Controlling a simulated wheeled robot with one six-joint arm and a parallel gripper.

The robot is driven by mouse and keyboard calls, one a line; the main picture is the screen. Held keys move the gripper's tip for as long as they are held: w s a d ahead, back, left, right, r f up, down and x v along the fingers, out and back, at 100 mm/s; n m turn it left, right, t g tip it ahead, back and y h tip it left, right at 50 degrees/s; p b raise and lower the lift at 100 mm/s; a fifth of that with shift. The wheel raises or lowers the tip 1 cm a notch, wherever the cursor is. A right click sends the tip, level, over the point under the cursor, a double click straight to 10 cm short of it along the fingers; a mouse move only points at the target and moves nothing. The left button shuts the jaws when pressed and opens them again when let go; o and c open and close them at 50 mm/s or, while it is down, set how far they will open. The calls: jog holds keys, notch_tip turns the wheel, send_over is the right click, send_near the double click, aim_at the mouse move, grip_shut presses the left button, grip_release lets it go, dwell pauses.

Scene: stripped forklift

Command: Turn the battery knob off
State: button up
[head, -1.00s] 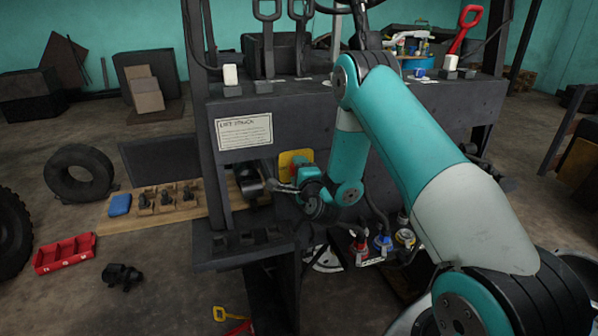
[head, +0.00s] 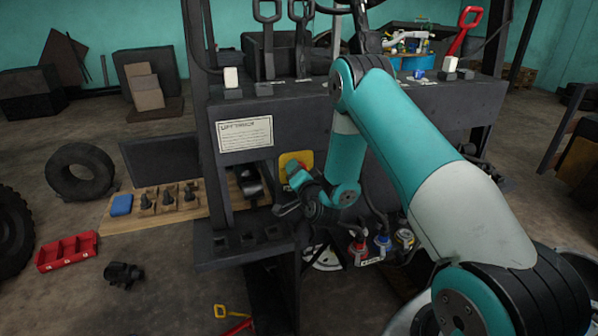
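A yellow plate (head: 285,157) is on the dark forklift body, right of the "LIFT TRUCK" label. The knob's shape and turn position cannot be made out. My gripper (head: 283,210) is below and slightly left of the plate, pointing left, apart from the red part. It is dark, small and partly lost against the forklift, so its finger opening cannot be told.
A dark cylinder (head: 250,183) sits in the recess left of the plate. A ledge with square sockets (head: 247,240) lies below left. Red, blue and yellow connectors (head: 382,243) with cables are at lower right. A wooden board (head: 150,219) holds knob-like parts at left.

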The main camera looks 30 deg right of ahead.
jog(key=shift+a+f+n, duration=0.1)
jog(key=shift+n, duration=0.4)
jog(key=o, duration=0.9)
jog(key=shift+s, duration=0.1)
